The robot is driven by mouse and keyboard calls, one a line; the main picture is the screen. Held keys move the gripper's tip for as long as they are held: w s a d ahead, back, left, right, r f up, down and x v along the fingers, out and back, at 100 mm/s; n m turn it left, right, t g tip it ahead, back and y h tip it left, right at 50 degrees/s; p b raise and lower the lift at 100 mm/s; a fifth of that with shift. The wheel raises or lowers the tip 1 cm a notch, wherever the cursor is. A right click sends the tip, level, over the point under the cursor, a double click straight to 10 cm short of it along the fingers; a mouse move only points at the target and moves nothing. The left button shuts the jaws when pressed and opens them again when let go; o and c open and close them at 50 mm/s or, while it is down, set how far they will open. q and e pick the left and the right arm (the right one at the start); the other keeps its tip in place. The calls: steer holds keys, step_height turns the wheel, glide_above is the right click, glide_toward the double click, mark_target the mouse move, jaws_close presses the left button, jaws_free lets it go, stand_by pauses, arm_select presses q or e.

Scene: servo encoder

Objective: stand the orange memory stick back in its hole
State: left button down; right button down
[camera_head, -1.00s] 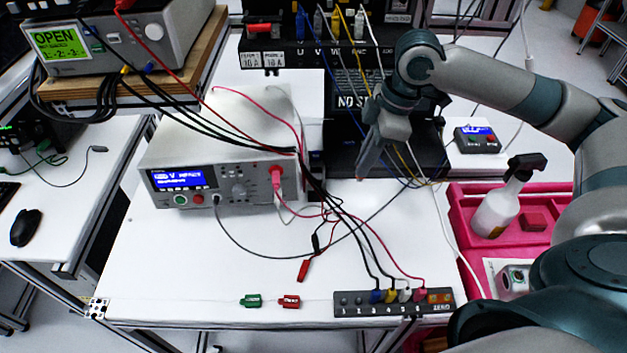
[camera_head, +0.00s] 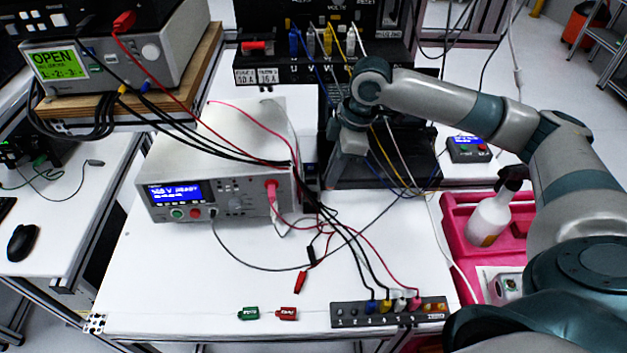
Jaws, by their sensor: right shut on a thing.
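My right gripper (camera_head: 346,153) comes in from the right and points down in front of the dark equipment at the back of the table. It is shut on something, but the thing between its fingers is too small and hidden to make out. I cannot clearly pick out the orange memory stick or its hole. A dark strip with numbered positions (camera_head: 343,322) lies at the table's front edge, with plugs in several places and small orange parts (camera_head: 434,309) at its right end. My left gripper is not in view.
A grey tester (camera_head: 240,200) with a blue display stands left of the gripper. Black, red and grey cables cross the white table (camera_head: 190,265). A green tag (camera_head: 248,313) and a red tag (camera_head: 288,313) lie in front. A pink tray (camera_head: 455,225) holds a white bottle (camera_head: 488,220).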

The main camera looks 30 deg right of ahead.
steer(key=w+a+f+p, duration=0.1)
steer(key=w+a+f, duration=0.1)
steer(key=w+f, duration=0.1)
steer(key=shift+w+a, duration=0.2)
steer(key=shift+w, duration=0.7)
steer(key=shift+f, duration=0.15)
steer(key=shift+s+f+p, duration=0.1)
steer(key=shift+f+p, duration=0.75)
steer(key=shift+f, duration=1.15)
steer(key=shift+f, duration=0.1)
steer(key=c, duration=1.9)
jaws_free()
